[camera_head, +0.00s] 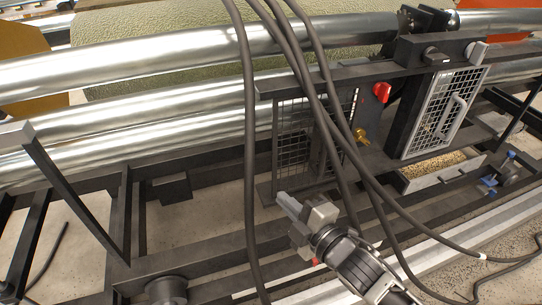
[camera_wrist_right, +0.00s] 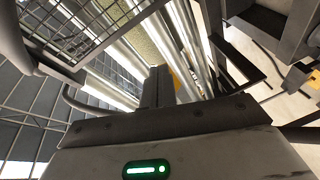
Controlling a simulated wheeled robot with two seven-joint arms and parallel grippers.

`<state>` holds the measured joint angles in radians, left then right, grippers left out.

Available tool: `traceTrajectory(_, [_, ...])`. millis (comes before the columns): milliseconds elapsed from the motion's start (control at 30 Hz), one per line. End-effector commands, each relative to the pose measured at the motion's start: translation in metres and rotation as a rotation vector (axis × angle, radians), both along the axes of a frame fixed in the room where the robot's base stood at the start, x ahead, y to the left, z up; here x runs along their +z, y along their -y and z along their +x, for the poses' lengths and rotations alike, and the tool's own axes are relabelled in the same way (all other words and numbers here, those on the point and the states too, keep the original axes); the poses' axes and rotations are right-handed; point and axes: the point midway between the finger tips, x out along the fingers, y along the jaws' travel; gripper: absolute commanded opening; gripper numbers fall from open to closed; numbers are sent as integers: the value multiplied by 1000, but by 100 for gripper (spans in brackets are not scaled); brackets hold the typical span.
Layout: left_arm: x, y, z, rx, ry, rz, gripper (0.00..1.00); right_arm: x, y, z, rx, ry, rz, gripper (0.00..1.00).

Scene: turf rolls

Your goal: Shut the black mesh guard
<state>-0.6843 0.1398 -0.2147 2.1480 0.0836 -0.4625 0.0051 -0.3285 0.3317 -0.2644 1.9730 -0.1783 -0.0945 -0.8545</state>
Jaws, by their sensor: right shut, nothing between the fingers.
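The black mesh guard (camera_head: 293,140) is a dark wire-grid panel left of centre in the head view, below the front roller. A second dark mesh section (camera_head: 347,108) shows at an angle to its right. Dark hoses cross in front and partly hide both. I cannot tell for sure how far the guard stands open. My right gripper (camera_head: 284,200) is just below the guard's lower edge in the picture; contact cannot be told. In the right wrist view its fingers (camera_wrist_right: 158,86) are together and empty. A dark mesh panel (camera_wrist_right: 75,30) shows there at upper left. My left gripper is not in view.
A grey-framed mesh panel with a handle (camera_head: 447,112) stands at the right. A red knob (camera_head: 382,92) and a brass fitting (camera_head: 361,136) sit between the panels. A tray of granules (camera_head: 437,168) is below. Several dark hoses (camera_head: 250,150) hang across the middle. Metal rollers (camera_head: 130,63) run behind.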

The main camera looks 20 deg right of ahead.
Motion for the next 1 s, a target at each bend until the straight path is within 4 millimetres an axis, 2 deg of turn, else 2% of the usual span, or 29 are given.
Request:
traceTrajectory(33, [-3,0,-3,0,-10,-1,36,9,1,10,26,80,-104,0])
traceTrajectory(100, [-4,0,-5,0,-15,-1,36,17,1,18,48,155,-206,0])
traceTrajectory(200, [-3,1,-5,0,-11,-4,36,23,-1,26,60,203,-269,0])
traceTrajectory(367, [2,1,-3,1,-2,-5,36,25,-10,47,60,208,-273,0])
traceTrajectory(700, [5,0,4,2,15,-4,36,24,-36,115,59,204,-270,0])
traceTrajectory(833, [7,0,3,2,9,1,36,23,-14,115,59,201,-275,0])
traceTrajectory(1000, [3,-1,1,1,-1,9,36,23,1,115,60,200,-270,0])
